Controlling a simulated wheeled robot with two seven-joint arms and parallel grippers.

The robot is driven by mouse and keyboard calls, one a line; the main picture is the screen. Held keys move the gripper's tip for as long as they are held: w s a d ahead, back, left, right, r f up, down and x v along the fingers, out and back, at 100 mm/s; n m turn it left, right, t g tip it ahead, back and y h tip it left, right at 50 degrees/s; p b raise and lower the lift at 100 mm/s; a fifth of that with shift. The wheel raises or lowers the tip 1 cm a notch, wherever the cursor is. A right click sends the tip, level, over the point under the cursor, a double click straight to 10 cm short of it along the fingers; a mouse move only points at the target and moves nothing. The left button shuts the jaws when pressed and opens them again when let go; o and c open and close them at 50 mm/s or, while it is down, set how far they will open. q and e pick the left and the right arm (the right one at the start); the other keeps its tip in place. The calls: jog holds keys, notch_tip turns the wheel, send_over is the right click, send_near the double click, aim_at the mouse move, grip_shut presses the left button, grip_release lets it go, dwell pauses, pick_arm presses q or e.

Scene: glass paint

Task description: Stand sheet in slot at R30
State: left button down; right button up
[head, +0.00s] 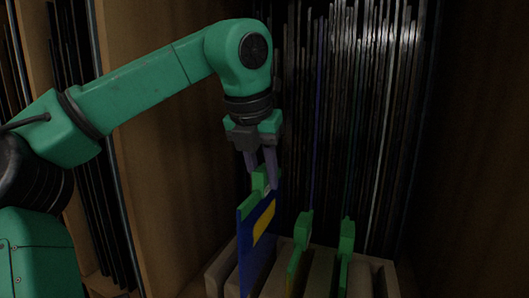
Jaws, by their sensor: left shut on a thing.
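My left gripper (262,166) points down from above, shut on the green top tab of a blue sheet (251,252) with a yellow patch. The sheet is upright, seen nearly edge-on, over the left part of a pale slotted rack (219,270). Its lower edge is out of the picture, so I cannot tell how deep it sits in a slot. Two other sheets with green edges, a middle one (301,237) and a right one (346,248), stand in the rack to its right. No R30 label is readable. My right gripper is not in view.
Many thin upright sheets (340,110) fill the dark bay behind the rack. A wooden partition (165,180) rises at the left, and a dark wooden wall (480,150) closes off the right. More thin sheets stand beyond the left partition.

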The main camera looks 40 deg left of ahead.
aim_at(265, 218)
pick_arm(q)
jog(key=f+b, duration=0.5)
jog(key=f, duration=0.2)
jog(key=shift+w+f, duration=0.2)
jog(key=shift+f+b, duration=0.35)
jog(key=shift+f, duration=0.45)
jog(key=shift+c, duration=0.2)
grip_release()
jog(key=shift+s+f, duration=0.1)
